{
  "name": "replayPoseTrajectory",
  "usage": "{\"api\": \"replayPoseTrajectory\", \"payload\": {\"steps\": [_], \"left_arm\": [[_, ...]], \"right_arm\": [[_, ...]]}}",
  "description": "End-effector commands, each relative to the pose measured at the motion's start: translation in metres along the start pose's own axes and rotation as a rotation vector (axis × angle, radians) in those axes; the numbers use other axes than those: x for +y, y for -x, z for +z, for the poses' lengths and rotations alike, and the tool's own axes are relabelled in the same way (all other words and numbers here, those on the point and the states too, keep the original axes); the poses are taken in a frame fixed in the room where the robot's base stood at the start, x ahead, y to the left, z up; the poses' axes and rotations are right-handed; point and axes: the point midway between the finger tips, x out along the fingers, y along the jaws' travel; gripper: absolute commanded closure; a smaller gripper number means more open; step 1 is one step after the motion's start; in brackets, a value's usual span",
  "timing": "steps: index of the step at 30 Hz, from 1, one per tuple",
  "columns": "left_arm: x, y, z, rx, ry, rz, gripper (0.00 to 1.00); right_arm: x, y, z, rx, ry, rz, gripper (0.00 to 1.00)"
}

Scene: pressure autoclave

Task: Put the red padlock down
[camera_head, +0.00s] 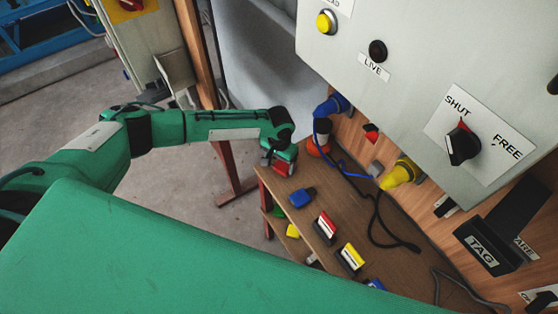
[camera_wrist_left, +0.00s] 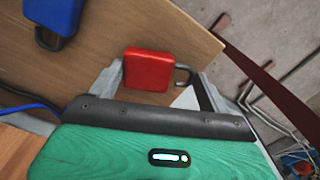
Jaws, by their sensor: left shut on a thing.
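My left gripper (camera_head: 280,161) reaches in from the left and is over the left end of the wooden shelf (camera_head: 338,200). It is shut on the red padlock (camera_head: 284,168). In the left wrist view the red padlock (camera_wrist_left: 148,69) sits between the fingers, with its dark shackle pointing right. Wooden board shows behind it, near the board's edge. I cannot tell whether the padlock touches the shelf. A blue padlock (camera_head: 301,197) lies on the shelf nearby, and it also shows at the upper left of the left wrist view (camera_wrist_left: 55,14). My right gripper is not in view.
A red-and-white block (camera_head: 325,227) and a yellow-and-white block (camera_head: 351,257) lie along the shelf's front. A blue plug (camera_head: 331,105), a yellow plug (camera_head: 400,173) and loose cables are at the back. The grey panel with a SHUT/FREE switch (camera_head: 462,144) overhangs.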

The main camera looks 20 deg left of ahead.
Motion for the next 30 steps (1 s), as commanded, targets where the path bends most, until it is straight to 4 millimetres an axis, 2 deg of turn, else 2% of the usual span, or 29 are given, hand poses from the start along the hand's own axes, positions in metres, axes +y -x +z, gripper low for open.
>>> {"api": "replayPoseTrajectory", "payload": {"steps": [3,13,14,17,25,30], "left_arm": [[-0.001,-0.007,0.0,0.001,0.0,-0.001,0.46],[0.0,-0.01,0.0,0.001,0.0,0.0,0.46],[0.0,-0.01,0.0,0.001,0.0,0.0,0.19],[0.0,-0.01,0.0,0.001,0.0,-0.001,0.0],[-0.001,-0.007,-0.001,0.002,0.0,-0.001,0.0],[0.0,0.01,-0.001,0.003,0.0,0.001,0.0]], "right_arm": [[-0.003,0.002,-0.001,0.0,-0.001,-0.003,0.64],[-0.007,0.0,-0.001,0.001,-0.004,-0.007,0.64],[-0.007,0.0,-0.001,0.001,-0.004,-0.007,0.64],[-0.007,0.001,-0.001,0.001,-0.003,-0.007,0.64],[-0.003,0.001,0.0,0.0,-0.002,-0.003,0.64],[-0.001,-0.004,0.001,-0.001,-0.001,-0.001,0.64]]}}
